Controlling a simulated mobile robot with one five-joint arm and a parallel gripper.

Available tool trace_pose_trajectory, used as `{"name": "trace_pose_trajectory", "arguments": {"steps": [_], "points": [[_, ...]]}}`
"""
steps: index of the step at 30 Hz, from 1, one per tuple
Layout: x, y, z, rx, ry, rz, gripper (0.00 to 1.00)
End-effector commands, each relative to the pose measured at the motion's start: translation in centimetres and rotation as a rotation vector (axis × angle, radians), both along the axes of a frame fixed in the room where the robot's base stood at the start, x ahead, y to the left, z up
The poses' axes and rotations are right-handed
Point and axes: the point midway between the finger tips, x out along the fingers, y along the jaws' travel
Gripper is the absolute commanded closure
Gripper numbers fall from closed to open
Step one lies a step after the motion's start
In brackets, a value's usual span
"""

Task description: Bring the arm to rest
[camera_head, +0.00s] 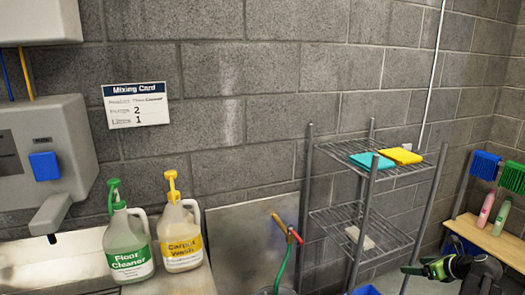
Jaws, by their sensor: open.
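My gripper (412,270) shows at the lower right corner, black with green parts, at the end of my dark arm. Its jaws are apart and nothing shows between them. It is in front of the lower part of the wire rack and left of the wooden shelf. The rest of my arm is cut off by the bottom edge.
A wire rack (368,219) holds teal (371,161) and yellow (400,156) pads on top and a pale pad below. Floor cleaner (129,243) and carpet wash (180,235) jugs stand left. Brushes and bottles are by a wooden shelf (490,240) at right.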

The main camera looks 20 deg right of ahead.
Motion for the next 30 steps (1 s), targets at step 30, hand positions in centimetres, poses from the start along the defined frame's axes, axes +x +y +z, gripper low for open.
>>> {"name": "trace_pose_trajectory", "arguments": {"steps": [30], "points": [[10.9,41.2,-7.0,-0.962,0.131,1.791,0.22]]}}
